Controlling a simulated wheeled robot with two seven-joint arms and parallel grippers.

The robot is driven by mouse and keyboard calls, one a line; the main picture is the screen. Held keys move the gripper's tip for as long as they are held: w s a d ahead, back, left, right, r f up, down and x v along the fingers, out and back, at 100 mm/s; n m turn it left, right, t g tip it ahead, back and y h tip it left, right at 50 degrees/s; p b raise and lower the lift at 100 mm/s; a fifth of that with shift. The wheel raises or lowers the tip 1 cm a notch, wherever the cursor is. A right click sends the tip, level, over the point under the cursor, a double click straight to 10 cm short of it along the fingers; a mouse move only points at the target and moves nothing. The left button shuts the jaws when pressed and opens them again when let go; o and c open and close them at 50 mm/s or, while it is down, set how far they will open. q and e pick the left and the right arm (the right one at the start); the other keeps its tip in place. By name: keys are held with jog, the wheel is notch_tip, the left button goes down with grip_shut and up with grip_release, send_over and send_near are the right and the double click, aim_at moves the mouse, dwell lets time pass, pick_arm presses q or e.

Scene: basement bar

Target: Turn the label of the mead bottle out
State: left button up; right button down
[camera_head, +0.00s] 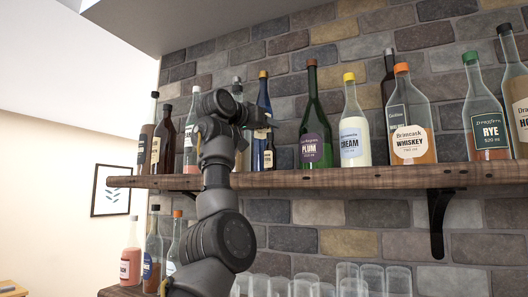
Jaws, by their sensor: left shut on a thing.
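No label that I can read says mead, so I cannot tell which bottle is the mead bottle. My left gripper (264,122) is up at the shelf, in front of a dark blue bottle (263,96) with a yellow cap. It seems shut on this upright bottle; the fingers are small and dark and hide part of it. A pale label (260,133) shows just below the fingers. Another bottle (237,87) with a grey cap is mostly hidden behind my left wrist. My right gripper is not in view.
The wooden shelf (370,178) holds a plum bottle (314,115), a cream bottle (353,120), a whiskey bottle (411,118) and a rye bottle (484,110) to the right. Several clear glasses (348,280) and more bottles (131,255) stand below. The brick wall is close behind.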

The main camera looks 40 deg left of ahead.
pick_arm(q)
jog(key=o, duration=0.7)
jog(key=shift+o, duration=0.6)
jog(key=shift+w+d, duration=0.1)
jog(key=shift+d, duration=0.1)
jog(key=shift+a+n+g+y+p, duration=0.15)
jog(key=shift+n+g+y, duration=0.5)
jog(key=shift+n+y, duration=0.65)
jog(key=shift+d+n+g+y+p, duration=0.15)
jog(key=shift+n+g+y, duration=0.6)
jog(key=shift+y, duration=1)
jog(key=shift+a+n+g+y+p, duration=0.2)
jog(key=shift+n+g+y, duration=0.3)
jog(key=shift+n+y, duration=0.85)
jog(key=shift+d, duration=0.1)
